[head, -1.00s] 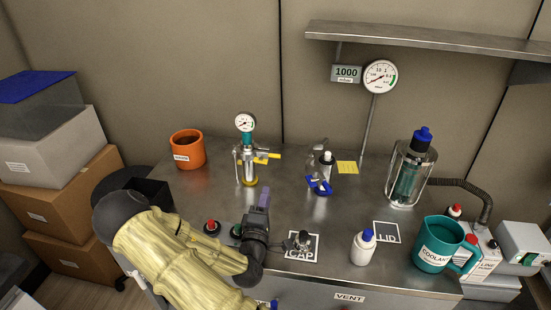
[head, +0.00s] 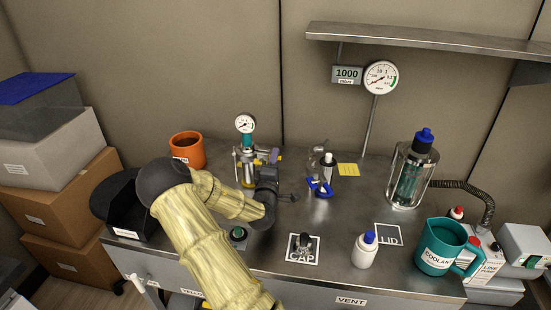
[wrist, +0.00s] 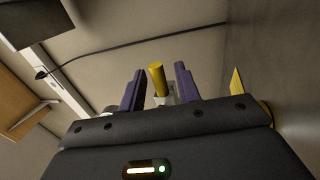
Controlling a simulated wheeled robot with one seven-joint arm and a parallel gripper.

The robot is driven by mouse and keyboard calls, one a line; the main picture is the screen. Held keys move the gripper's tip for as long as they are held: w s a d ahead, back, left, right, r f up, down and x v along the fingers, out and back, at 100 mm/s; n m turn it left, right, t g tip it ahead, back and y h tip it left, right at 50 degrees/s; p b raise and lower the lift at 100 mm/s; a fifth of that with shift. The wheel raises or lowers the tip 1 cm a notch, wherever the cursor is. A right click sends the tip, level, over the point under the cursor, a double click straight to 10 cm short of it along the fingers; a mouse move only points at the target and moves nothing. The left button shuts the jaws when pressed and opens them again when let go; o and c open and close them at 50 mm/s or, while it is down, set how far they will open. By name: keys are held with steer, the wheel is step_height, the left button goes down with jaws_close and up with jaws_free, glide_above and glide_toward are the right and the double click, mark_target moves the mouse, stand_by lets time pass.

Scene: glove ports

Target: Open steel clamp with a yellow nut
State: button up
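The steel clamp (head: 237,156) is on the upright gauge stand at the back of the bench, partly hidden behind my gripper. Its yellow nut looks like the yellow cylinder (wrist: 157,78) in the wrist view. My gripper (head: 266,157) is at the right side of the stand, its purple fingers pointing towards the back. In the wrist view my gripper (wrist: 159,88) is open, with one finger on each side of the yellow cylinder and gaps visible on both sides. How deep the cylinder sits between the fingers is unclear.
An orange mug (head: 187,148) is left of the stand. A green button (head: 238,234) is in front. A yellow piece (wrist: 237,84) is right of the fingers in the wrist view.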

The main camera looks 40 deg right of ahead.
steer(key=shift+w+d+r, duration=0.1)
steer(key=shift+w+d, duration=0.2)
steer(key=shift+w, duration=0.15)
steer(key=shift+s+d, duration=0.2)
steer(key=shift+c, duration=0.6)
steer(key=c, duration=0.4)
steer(key=shift+w+a, duration=0.1)
steer(key=shift+a, duration=0.1)
jaws_close()
steer(key=shift+d, duration=0.1)
